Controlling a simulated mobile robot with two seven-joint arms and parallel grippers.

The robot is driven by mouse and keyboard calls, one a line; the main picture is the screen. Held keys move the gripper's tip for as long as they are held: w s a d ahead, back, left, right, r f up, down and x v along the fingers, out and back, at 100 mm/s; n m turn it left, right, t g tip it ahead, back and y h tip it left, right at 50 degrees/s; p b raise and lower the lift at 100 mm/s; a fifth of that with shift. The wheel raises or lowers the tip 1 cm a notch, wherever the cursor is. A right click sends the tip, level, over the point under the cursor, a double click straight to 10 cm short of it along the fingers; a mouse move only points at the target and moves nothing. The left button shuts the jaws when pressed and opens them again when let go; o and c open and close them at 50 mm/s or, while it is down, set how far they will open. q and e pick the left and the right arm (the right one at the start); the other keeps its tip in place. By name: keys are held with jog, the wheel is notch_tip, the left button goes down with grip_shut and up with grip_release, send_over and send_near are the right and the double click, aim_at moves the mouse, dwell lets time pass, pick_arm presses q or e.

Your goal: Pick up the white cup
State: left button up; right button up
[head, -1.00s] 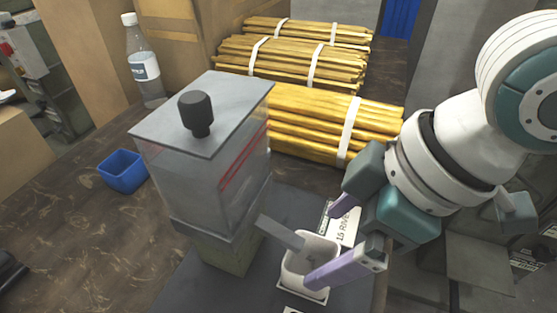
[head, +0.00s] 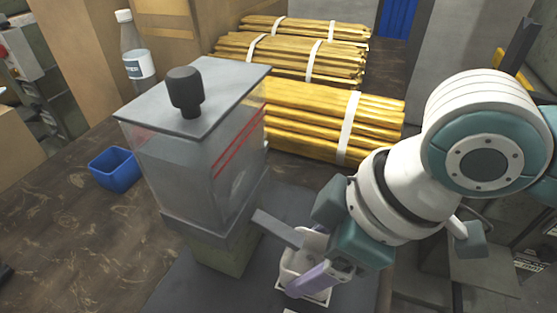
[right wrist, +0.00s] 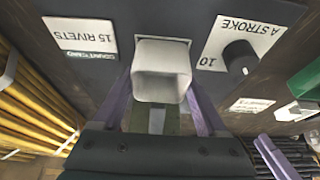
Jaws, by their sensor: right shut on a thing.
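The white cup (head: 294,266) is under the metal chute of the clear-sided dispenser (head: 205,140) in the head view. The far finger is mostly hidden in the head view. I cannot tell whether the cup touches the surface below. A purple bar at the lower right of the right wrist view looks like a finger of my left gripper (right wrist: 276,156); its jaw state is unclear.
Bundles of yellow rods (head: 330,115) lie behind. A blue box (head: 118,168) and a bottle (head: 137,60) stand left of the dispenser, with bare table in front.

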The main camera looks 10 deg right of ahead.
jog(key=shift+r, duration=0.1)
jog(key=c, duration=0.8)
